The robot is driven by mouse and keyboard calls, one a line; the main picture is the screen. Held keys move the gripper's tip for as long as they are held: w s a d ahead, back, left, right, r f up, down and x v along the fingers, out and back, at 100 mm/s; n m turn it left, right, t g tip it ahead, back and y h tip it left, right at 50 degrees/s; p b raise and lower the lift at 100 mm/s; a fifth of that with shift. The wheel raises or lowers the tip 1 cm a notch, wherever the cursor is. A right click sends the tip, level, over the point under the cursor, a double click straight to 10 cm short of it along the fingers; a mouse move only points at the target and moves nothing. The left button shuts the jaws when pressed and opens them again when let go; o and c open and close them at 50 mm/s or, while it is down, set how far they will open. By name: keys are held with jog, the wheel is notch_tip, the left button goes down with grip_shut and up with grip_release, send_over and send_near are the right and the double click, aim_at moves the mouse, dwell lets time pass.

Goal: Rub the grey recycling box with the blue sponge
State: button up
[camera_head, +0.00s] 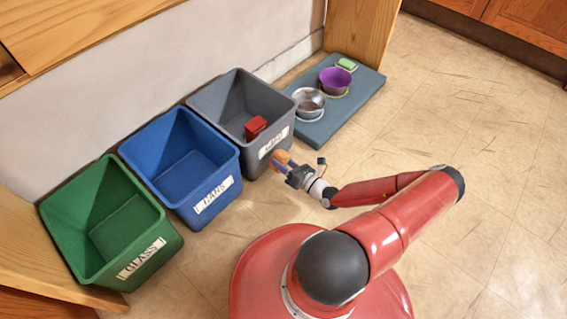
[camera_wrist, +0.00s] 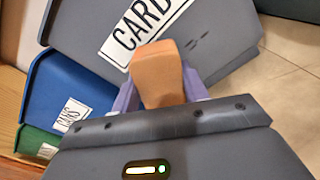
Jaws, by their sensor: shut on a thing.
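The grey recycling box (camera_head: 231,101), labelled CARD, stands at the right end of a row of boxes. Its front (camera_wrist: 230,29) fills the top of the wrist view, with a few dark marks right of the label. My gripper (camera_head: 286,166) is at the box's front, by the label. Its purple fingers (camera_wrist: 158,92) are shut on an orange-brown block (camera_wrist: 162,68), which also shows in the head view (camera_head: 281,156). The block overlaps the label's lower edge in the wrist view; I cannot tell whether it touches the box. I see no blue sponge.
A red block (camera_head: 255,127) lies inside the grey box. A blue box (camera_head: 182,168) and a green box (camera_head: 104,222) stand to its left. A blue-grey mat (camera_head: 318,130) to the right holds a metal bowl (camera_head: 308,101), a purple bowl (camera_head: 335,80) and a green item (camera_head: 346,64). Floor at right is clear.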

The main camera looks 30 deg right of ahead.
aim_at(286, 155)
jog(key=shift+x, duration=0.9)
jog(key=shift+w+d+f+b, duration=0.15)
jog(key=shift+w+d, duration=0.15)
jog(key=shift+d, duration=0.5)
jog(key=shift+w+d+r+b, duration=0.15)
jog(key=shift+w+d, duration=0.1)
jog(key=shift+d, duration=0.5)
jog(key=shift+w+d, duration=0.15)
jog(key=shift+d, duration=0.25)
jog(key=shift+w, duration=0.15)
jog(key=shift+p, duration=0.3)
jog(key=shift+s+a+r+p, duration=0.1)
jog(key=shift+s+a+p, duration=0.1)
jog(key=shift+a+p, duration=0.25)
jog(key=shift+s+a+r+p, duration=0.1)
jog(key=shift+s+a+p, duration=0.15)
jog(key=shift+a, duration=0.35)
jog(key=shift+s+a+f+p, duration=0.1)
jog(key=shift+s+a+p, duration=0.05)
jog(key=shift+a+p, duration=0.3)
jog(key=shift+s+a+f+p, duration=0.1)
jog(key=shift+s+a+p, duration=0.1)
jog(key=shift+a, duration=0.4)
